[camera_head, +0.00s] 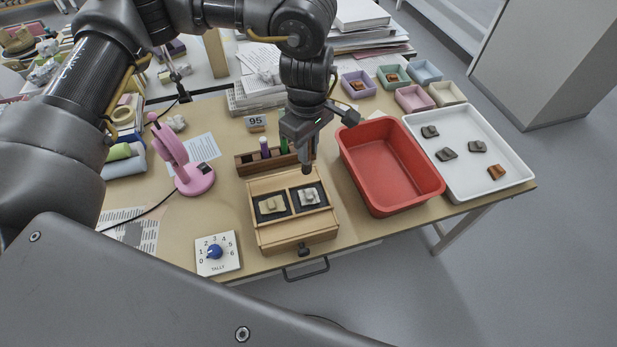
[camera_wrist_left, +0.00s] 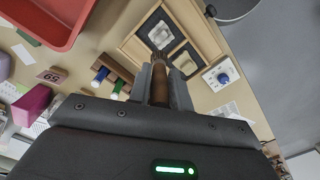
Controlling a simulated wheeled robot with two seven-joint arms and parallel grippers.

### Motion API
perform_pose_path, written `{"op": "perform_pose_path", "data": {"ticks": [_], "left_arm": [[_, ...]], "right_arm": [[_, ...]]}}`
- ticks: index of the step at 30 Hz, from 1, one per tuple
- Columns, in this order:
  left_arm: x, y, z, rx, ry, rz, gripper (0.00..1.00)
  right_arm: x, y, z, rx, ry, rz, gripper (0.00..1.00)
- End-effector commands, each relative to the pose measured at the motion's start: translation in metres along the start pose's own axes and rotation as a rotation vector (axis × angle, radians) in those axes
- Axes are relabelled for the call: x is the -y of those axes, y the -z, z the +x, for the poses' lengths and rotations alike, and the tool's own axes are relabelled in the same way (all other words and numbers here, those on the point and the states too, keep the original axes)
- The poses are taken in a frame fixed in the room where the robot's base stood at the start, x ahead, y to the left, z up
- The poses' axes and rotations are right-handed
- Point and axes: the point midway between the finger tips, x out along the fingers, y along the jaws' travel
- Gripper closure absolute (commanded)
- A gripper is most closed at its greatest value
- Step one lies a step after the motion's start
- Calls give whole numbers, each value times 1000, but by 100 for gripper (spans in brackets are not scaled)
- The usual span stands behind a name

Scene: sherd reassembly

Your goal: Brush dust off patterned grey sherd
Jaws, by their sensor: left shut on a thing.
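My left gripper (camera_head: 307,152) is shut on a brush with a brown handle (camera_wrist_left: 159,86). The brush points down over the back right of a wooden box (camera_head: 296,240) with two dark-lined compartments. A pale grey sherd (camera_head: 309,196) lies in the right compartment; it also shows in the left wrist view (camera_wrist_left: 160,35), just beyond the bristles. Its pattern and any dust are too small to make out. A tan sherd (camera_head: 272,205) lies in the left compartment. I cannot tell whether the bristles touch anything. My right gripper is not in view.
A wooden holder (camera_head: 247,165) with pens stands behind the box. A red tub (camera_head: 388,170) is at right, then a white tray (camera_head: 508,153) with several sherds. A pink lamp (camera_head: 180,165) and a tally dial (camera_head: 217,254) are at left.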

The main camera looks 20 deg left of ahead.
Motion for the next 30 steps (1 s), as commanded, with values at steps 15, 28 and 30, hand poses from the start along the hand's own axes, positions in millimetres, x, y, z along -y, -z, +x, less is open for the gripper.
{"op": "perform_pose_path", "data": {"ticks": [15, 28, 30], "left_arm": [[0, -1, 47, -1, -24, 1, 100], [0, -2, 61, -1, -36, 1, 100], [0, -2, 61, -1, -36, 1, 100]], "right_arm": [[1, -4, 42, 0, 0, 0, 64], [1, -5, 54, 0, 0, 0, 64], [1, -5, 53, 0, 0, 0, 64]]}}
